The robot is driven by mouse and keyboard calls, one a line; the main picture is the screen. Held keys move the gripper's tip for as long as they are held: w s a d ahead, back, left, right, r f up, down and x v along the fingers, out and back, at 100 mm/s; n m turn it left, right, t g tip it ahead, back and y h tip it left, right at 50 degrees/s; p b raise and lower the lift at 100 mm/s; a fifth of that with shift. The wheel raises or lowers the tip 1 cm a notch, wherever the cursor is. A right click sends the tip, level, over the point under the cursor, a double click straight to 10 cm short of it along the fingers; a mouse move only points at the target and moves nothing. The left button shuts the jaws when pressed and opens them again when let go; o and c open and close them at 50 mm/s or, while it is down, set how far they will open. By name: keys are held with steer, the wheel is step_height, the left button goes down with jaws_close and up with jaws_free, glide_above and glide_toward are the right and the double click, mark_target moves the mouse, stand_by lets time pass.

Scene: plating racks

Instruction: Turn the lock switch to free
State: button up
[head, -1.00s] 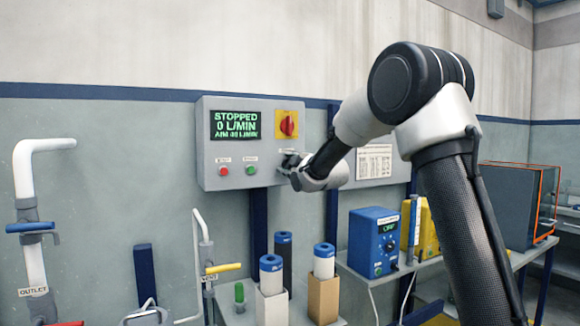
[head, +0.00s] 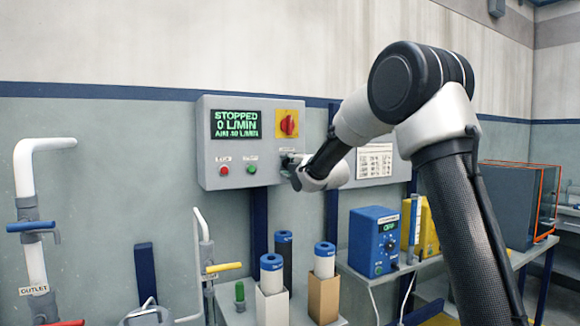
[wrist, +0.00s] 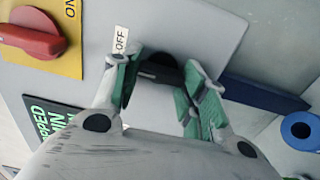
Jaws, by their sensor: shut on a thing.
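The lock switch shows as a dark knob (wrist: 160,70) on the grey control panel in the wrist view. My gripper (wrist: 158,82) has its green-padded fingers on either side of the knob and is shut on it. In the head view my gripper (head: 288,162) is at the lower right of the control panel (head: 208,165) and hides the switch there. A small white "OFF" label (wrist: 121,40) is beside the knob in the wrist view. I cannot read the switch's own position marks.
The panel screen (head: 236,124) reads STOPPED, 0 L/MIN. A red rotary switch (head: 288,124) on a yellow plate is above my gripper. Red (head: 223,171) and green (head: 251,170) buttons are to its left. Filter cylinders (head: 324,262) stand below, with a blue box (head: 374,241) at right.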

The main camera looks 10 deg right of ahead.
steer(key=shift+f, duration=0.1)
steer(key=o, duration=1)
steer(key=v, duration=1.2)
